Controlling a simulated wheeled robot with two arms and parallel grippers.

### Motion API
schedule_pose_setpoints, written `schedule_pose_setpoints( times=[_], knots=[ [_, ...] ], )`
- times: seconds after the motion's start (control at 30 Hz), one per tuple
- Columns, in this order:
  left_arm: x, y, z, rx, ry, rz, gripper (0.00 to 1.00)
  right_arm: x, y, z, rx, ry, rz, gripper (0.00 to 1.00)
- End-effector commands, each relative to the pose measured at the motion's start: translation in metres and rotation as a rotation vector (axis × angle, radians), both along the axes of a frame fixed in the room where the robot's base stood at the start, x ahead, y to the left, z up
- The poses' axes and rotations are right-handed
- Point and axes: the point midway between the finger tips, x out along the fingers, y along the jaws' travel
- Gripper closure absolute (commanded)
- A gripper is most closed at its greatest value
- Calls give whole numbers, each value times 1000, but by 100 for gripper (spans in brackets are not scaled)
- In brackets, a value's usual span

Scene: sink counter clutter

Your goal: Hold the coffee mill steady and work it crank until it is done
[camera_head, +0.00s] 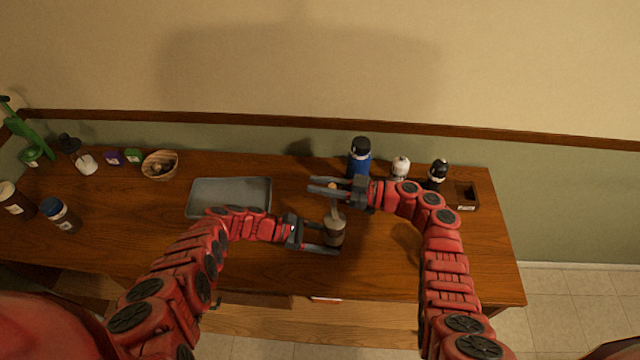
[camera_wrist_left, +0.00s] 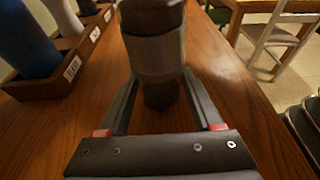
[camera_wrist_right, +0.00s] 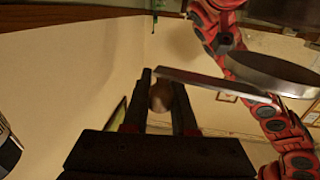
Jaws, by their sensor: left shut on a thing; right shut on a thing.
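The coffee mill (camera_head: 335,228) stands upright near the front middle of the wooden counter. In the left wrist view it is a dark brown cylinder with a grey band (camera_wrist_left: 156,56). My left gripper (camera_head: 330,239) is shut around its body from the left. My right gripper (camera_head: 322,187) is shut on the rounded brown crank knob (camera_wrist_right: 160,97), above and behind the mill. The right wrist view shows the flat metal crank arm (camera_wrist_right: 215,84) running from the knob toward the mill's round top (camera_wrist_right: 280,74). The mill's lower part is partly hidden by my left fingers.
A grey tray (camera_head: 230,184) lies left of the mill. A blue bottle (camera_head: 359,160), a white-topped shaker (camera_head: 400,166), a black-topped bottle (camera_head: 438,171) and a dark wooden box (camera_head: 466,206) stand behind right. A basket (camera_head: 160,156) and several jars are far left.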

Motion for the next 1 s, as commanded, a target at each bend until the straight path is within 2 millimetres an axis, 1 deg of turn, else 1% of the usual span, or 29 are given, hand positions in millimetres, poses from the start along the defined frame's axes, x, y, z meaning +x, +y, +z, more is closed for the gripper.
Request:
schedule_pose_setpoints(
  times=[0.8, 1.0],
  knots=[
    [0, 0, -1, 1, 2, 1, 64, 0, 0, 0, 0, 0, 0, 100],
    [0, 0, -1, 1, 1, 0, 64, 1, -1, -2, -3, 1, -26, 100]
  ],
)
